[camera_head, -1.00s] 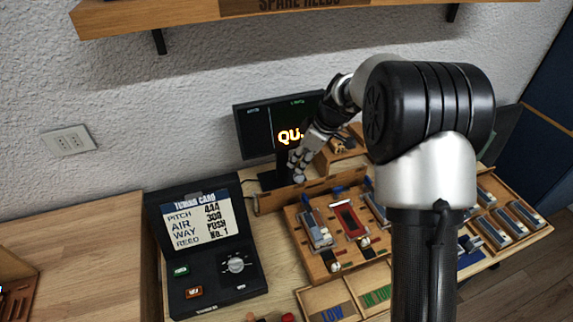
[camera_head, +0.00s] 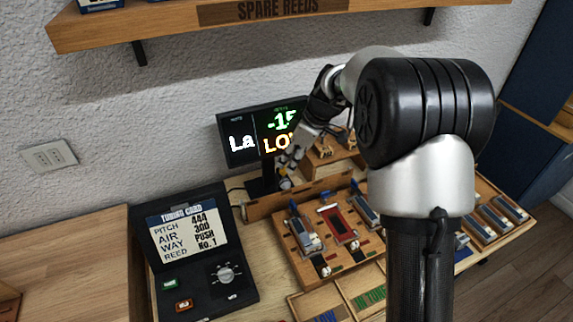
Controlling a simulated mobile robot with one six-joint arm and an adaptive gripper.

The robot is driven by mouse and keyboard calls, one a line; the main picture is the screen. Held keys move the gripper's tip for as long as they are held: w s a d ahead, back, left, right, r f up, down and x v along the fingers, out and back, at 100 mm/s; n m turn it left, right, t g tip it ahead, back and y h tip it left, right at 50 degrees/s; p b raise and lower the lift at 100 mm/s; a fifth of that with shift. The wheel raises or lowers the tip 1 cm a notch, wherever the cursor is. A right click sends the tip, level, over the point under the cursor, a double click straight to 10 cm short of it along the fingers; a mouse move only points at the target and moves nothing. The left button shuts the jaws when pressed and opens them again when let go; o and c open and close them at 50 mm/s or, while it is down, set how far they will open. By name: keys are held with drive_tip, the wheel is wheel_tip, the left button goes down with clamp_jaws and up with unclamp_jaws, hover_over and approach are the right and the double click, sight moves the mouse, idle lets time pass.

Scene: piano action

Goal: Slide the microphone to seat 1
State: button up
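My gripper (camera_head: 289,163) is at the far end of my arm, in front of the display screen and over the wooden rail (camera_head: 262,207) behind the reed board. It is small and partly hidden, so I cannot tell whether its fingers are open or shut. I cannot make out the microphone clearly; a small light-coloured piece shows just under the fingertips. The reed board (camera_head: 288,240) holds several reed seats in a row, the leftmost a grey-blue piece (camera_head: 304,232), then a red frame (camera_head: 338,222).
The display (camera_head: 240,143) reads "La", "-15" and "LO", partly covered by my gripper. A tuning card (camera_head: 181,232) stands on a black console with a dial (camera_head: 224,273). Bins marked LOW and IN TUNE (camera_head: 369,299) lie in front. A spare-reeds shelf (camera_head: 190,27) hangs above.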

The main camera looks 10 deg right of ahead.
drive_tip(key=v, duration=0.8)
drive_tip(key=shift+d, duration=0.1)
drive_tip(key=s+r+m+t+h, duration=0.1)
drive_tip(key=s+r+m, duration=0.25)
drive_tip(key=s, duration=0.55)
drive_tip(key=s+r+m+h, duration=0.1)
drive_tip(key=s+r+m, duration=0.25)
drive_tip(key=s, duration=0.55)
drive_tip(key=s+d+f+m+h, duration=0.1)
drive_tip(key=s+f+m, duration=0.1)
drive_tip(key=s, duration=0.6)
drive_tip(key=s+d+f+m+t, duration=0.1)
drive_tip(key=s+f+m, duration=0.1)
drive_tip(key=s, duration=0.7)
drive_tip(key=shift+d+m+h, duration=0.35)
drive_tip(key=shift+m+h, duration=0.05)
drive_tip(key=shift+m, duration=0.2)
